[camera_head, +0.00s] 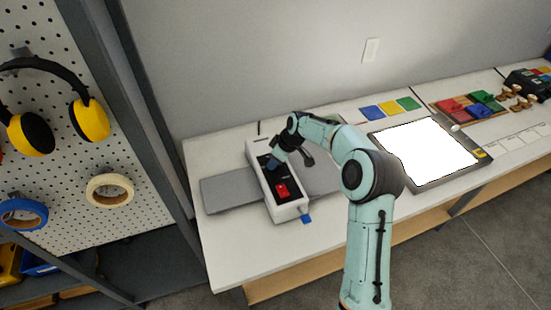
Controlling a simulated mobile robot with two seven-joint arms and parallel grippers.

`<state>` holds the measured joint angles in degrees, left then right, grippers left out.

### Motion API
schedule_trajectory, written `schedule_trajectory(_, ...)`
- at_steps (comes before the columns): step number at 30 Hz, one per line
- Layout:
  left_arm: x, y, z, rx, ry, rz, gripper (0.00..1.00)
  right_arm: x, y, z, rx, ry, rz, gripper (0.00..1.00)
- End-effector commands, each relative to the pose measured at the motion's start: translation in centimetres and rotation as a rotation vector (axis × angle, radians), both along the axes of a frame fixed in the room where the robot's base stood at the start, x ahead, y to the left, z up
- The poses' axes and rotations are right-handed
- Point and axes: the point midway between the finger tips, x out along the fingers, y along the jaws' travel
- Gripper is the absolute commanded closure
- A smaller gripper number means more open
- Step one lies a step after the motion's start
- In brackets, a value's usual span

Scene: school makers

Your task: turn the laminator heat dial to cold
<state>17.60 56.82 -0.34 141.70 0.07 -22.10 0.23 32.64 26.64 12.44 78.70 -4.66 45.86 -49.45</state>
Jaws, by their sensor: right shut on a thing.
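The laminator (290,212) is a white box with a black top panel, standing on the left part of the white bench. A red switch (283,190) shows on the near part of its panel. My right gripper (272,164) reaches down onto the far part of the panel and is shut on the heat dial there. The gripper and wrist hide the dial, so its setting cannot be read. My left gripper is not in view.
Grey trays (228,192) stick out on both sides of the laminator. A bright light pad (425,150) lies right of my arm. Coloured cards (390,108) lie behind it. A pegboard (85,165) with yellow ear defenders (92,122) and tape rolls stands at the left.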

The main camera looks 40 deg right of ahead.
Motion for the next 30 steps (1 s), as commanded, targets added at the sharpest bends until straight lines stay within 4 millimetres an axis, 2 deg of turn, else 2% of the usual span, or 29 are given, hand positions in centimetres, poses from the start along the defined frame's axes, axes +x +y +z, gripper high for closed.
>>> schedule_trajectory(9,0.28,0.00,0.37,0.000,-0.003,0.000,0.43,0.02,-0.10,0.01,-0.002,0.000,0.079,0.96)
schedule_trajectory(22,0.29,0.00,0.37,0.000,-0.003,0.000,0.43,0.00,-0.09,-0.04,-0.002,0.001,0.087,0.96)
schedule_trajectory(23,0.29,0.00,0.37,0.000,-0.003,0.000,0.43,0.00,-0.09,-0.04,-0.002,0.001,0.087,0.59)
schedule_trajectory(24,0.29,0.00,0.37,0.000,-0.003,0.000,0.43,0.00,-0.09,-0.04,-0.002,0.001,0.087,0.46)
schedule_trajectory(25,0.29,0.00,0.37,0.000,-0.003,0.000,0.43,0.00,-0.09,-0.04,-0.002,0.001,0.087,0.42)
schedule_trajectory(30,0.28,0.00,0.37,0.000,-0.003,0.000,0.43,0.00,-0.08,-0.03,-0.001,0.000,0.086,0.42)
